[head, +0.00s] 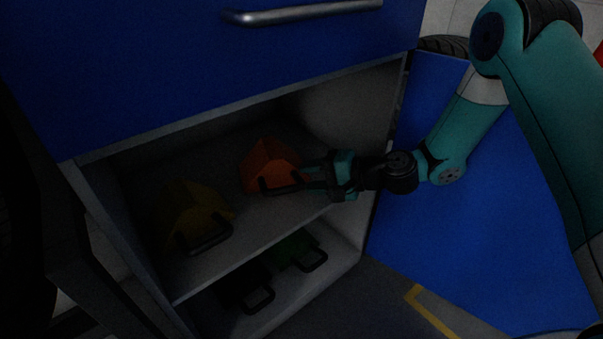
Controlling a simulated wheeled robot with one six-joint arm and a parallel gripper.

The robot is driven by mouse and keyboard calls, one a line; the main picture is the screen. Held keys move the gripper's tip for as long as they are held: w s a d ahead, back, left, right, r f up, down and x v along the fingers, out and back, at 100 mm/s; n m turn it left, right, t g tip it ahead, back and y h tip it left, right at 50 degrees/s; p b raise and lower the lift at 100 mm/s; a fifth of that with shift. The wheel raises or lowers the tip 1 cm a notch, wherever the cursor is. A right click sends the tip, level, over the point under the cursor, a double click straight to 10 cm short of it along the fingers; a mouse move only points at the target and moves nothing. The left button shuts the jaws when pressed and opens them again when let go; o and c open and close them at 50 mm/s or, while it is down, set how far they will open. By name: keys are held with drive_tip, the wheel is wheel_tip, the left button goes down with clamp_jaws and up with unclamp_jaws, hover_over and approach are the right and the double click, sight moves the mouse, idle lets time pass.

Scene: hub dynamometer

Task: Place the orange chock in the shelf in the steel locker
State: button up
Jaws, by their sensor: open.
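The orange chock (268,161) sits on the upper shelf (255,236) inside the open steel locker (95,190), toward the right half. A dark handle sticks out of its front. My gripper (311,177) reaches in from the right with its jaws open. Its fingertips are close to the right side of the chock's handle; I cannot tell whether they touch it. The chock's right edge is partly hidden by the gripper.
A yellow chock (182,212) stands to the left on the same shelf. A green chock (292,247) and a black one (240,284) lie below. A blue drawer front with a bar handle (300,12) overhangs the opening. A blue door (470,240) stands open at right.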

drive_tip(key=p+v, duration=0.1)
drive_tip(key=v, duration=0.3)
drive_tip(key=shift+s+d+r, duration=0.1)
drive_tip(key=shift+d+r, duration=0.05)
drive_tip(key=shift+d, duration=0.05)
drive_tip(key=s+a+r+n+g+h, duration=0.1)
drive_tip(key=s+a+r+n+g, duration=0.2)
drive_tip(key=s+r+n, duration=0.3)
drive_tip(key=s+d+r+n+g+h, duration=0.1)
drive_tip(key=s+d+r+n+h, duration=0.1)
drive_tip(key=s, duration=0.4)
drive_tip(key=s+d+r+n+h, duration=0.2)
drive_tip(key=s+r+n+h, duration=0.1)
drive_tip(key=s+r, duration=0.2)
drive_tip(key=s+d+r+n+g+h, duration=0.1)
drive_tip(key=s+d+r+n+h, duration=0.1)
drive_tip(key=s, duration=0.7)
wheel_tip(320, 180, up, 2)
drive_tip(key=shift+d+r+g+h, duration=0.1)
drive_tip(key=shift+d+g+h, duration=0.2)
drive_tip(key=shift+d+h, duration=0.15)
